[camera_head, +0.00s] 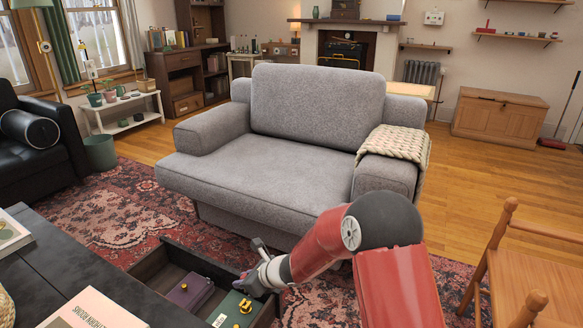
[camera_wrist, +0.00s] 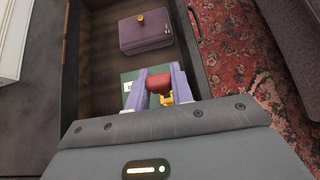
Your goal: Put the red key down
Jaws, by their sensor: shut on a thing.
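The red key (camera_wrist: 158,83) shows in the wrist view as a rounded red piece between the two fingertips of my gripper (camera_wrist: 161,80). My gripper is shut on it. In the head view my gripper (camera_head: 258,262) is over the near right part of an open drawer (camera_head: 153,268); the key is too small to make out clearly there. Below the key is a green box (camera_head: 228,312) with a white label and a yellow piece on top, partly hidden by my fingers in the wrist view. I cannot tell whether the key touches the box.
A purple box (camera_wrist: 155,36) with a gold knob lies beside the green box in the drawer. The drawer juts from a dark table (camera_head: 70,270) with books on it. A grey armchair (camera_head: 270,170) stands behind, and a wooden chair (camera_head: 520,275) is at the right.

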